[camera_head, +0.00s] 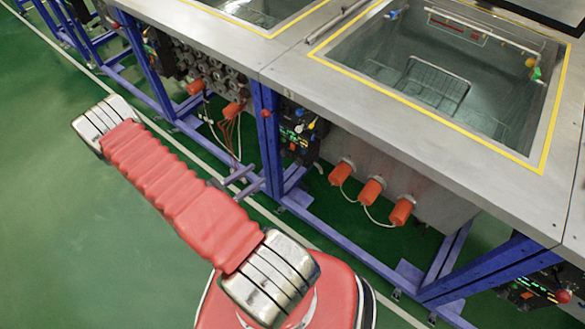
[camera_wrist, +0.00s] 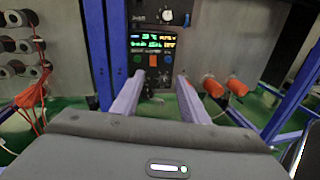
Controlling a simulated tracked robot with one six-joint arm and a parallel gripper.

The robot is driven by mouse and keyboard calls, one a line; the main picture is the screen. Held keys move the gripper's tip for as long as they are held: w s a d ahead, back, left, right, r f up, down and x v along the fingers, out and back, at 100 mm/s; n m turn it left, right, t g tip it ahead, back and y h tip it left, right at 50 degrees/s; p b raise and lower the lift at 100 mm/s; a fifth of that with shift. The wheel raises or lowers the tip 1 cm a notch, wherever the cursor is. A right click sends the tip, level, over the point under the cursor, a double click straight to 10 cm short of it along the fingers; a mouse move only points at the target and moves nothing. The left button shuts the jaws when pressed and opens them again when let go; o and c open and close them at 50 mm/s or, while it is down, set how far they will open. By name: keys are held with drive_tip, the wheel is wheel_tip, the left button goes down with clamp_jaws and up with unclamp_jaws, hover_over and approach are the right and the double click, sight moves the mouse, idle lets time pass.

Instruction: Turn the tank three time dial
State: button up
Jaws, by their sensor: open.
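A dark control panel (camera_wrist: 153,46) with lit green and orange readouts is straight ahead in the wrist view. It also shows below the tank edge in the head view (camera_head: 297,131). A small pale knob (camera_wrist: 166,15) sits above the readouts, and small buttons or dials sit below them. I cannot tell which one is the time dial, nor read a tank number. My gripper (camera_wrist: 160,76) is open and empty, its two pale fingers pointing at the panel's lower part, apart from it. In the head view the fingers (camera_head: 257,179) show partly behind my arm.
Blue frame posts (camera_head: 269,140) stand left of the panel. Orange caps with cables (camera_head: 372,190) stick out of the tank wall at right. The glass-covered tank (camera_head: 440,85) holds a wire basket. Another panel (camera_head: 535,290) is at the lower right. Green floor is free at left.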

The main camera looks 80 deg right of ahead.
drive_tip(key=w+a+r+m+t+y, duration=0.1)
drive_tip(key=w+a+r+m+y, duration=0.3)
drive_tip(key=r, duration=0.5)
drive_tip(key=w+a+r+m+y, duration=0.2)
drive_tip(key=w+a+r+m, duration=0.15)
drive_tip(key=a+r, duration=0.4)
drive_tip(key=a+r+m+t+y, duration=0.3)
drive_tip(key=a+r+t+y, duration=0.5)
drive_tip(key=a+r+t, duration=0.6)
drive_tip(key=a+r, duration=0.9)
drive_tip(key=a, duration=0.1)
drive_tip(key=shift+w+y, duration=0.3)
drive_tip(key=shift+w, duration=0.1)
drive_tip(key=shift+r, duration=0.1)
drive_tip(key=shift+c, duration=1.1)
